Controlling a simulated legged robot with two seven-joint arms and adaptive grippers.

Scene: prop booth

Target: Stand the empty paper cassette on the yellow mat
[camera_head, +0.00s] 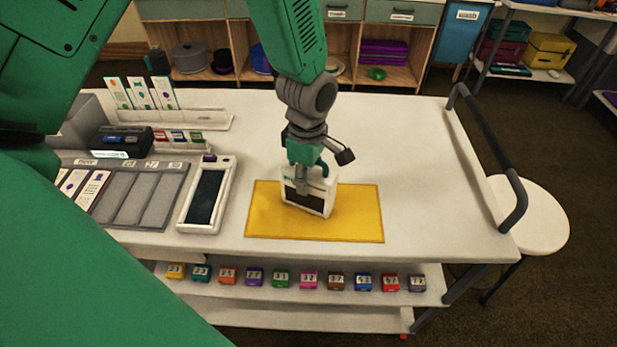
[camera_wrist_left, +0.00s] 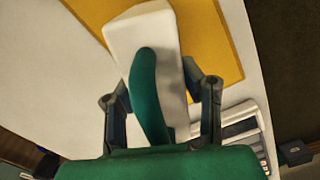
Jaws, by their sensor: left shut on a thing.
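The paper cassette (camera_head: 322,191) is a white box with a dark window on its front and a green handle on top. In the head view it is upright over the middle of the yellow mat (camera_head: 358,218), and its bottom looks to be at the mat surface. I cannot tell whether it bears its full weight there. My left gripper (camera_head: 303,177) comes down from above and is shut on the cassette. In the left wrist view the cassette's white body (camera_wrist_left: 140,28) and green handle (camera_wrist_left: 148,90) show between the fingers. My right gripper is not in view.
A grey-screened device (camera_head: 206,197) lies left of the mat, beside a sorting tray (camera_head: 130,195) with cards. The white tabletop right of the mat is clear up to a dark rail (camera_head: 490,140). Numbered coloured boxes (camera_head: 281,278) line the shelf below.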

